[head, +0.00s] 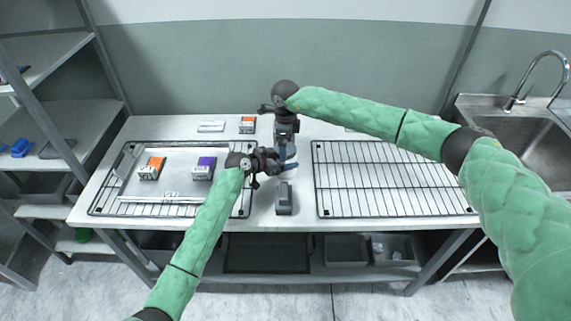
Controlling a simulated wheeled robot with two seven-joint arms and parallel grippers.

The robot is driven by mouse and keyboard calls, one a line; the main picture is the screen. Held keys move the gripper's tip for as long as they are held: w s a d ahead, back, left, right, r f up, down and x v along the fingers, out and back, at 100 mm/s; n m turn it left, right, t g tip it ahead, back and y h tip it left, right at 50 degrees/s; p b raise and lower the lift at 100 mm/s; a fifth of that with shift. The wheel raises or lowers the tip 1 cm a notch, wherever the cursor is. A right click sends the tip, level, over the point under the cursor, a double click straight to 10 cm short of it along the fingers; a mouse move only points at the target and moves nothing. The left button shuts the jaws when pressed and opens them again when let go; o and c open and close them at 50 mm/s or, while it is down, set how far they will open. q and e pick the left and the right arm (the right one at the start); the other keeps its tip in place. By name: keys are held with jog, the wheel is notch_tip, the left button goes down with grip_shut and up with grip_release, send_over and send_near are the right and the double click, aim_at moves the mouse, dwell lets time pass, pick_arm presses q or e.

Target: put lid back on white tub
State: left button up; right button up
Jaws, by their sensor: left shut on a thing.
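A small pale upright container with blue on it (291,152), which looks like the white tub, stands at the middle of the table, mostly hidden by my grippers. My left gripper (275,161) is at its left side and shut on it, as far as the view shows. My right gripper (286,132) points down right above the container. Its fingertips are too dark and small to show whether they are open or shut, or whether they hold the lid. I cannot make out the lid.
A wire rack (392,207) lies on the right. Another rack (98,208) on the left bears a tray (133,190) with an orange box (152,168) and a purple box (204,168). A dark grey object (284,199) stands at the front middle. Another orange-topped box (247,124) is at the back.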

notch_tip(320, 180, up, 11)
jog(key=shift+r, duration=0.15)
dwell(0.4)
pick_arm(q)
jog(key=o, duration=1.9)
jog(key=shift+o, duration=0.2)
jog(key=shift+s+a+b, duration=0.3)
jog(key=shift+a+b, duration=0.1)
jog(key=shift+a, duration=0.05)
jog(key=b+v, duration=0.2)
jog(key=v, duration=0.3)
jog(key=shift+s+a+r+b, duration=0.15)
jog(key=shift+a+r+b, duration=0.05)
jog(key=shift+r+b, duration=0.1)
pick_arm(e)
notch_tip(320, 180, down, 3)
jog(key=shift+w+f, duration=0.1)
jog(key=shift+f, duration=0.1)
pick_arm(q)
jog(key=shift+s+a+r, duration=0.3)
jog(key=shift+a, duration=0.05)
pick_arm(e)
jog(key=shift+f, duration=0.1)
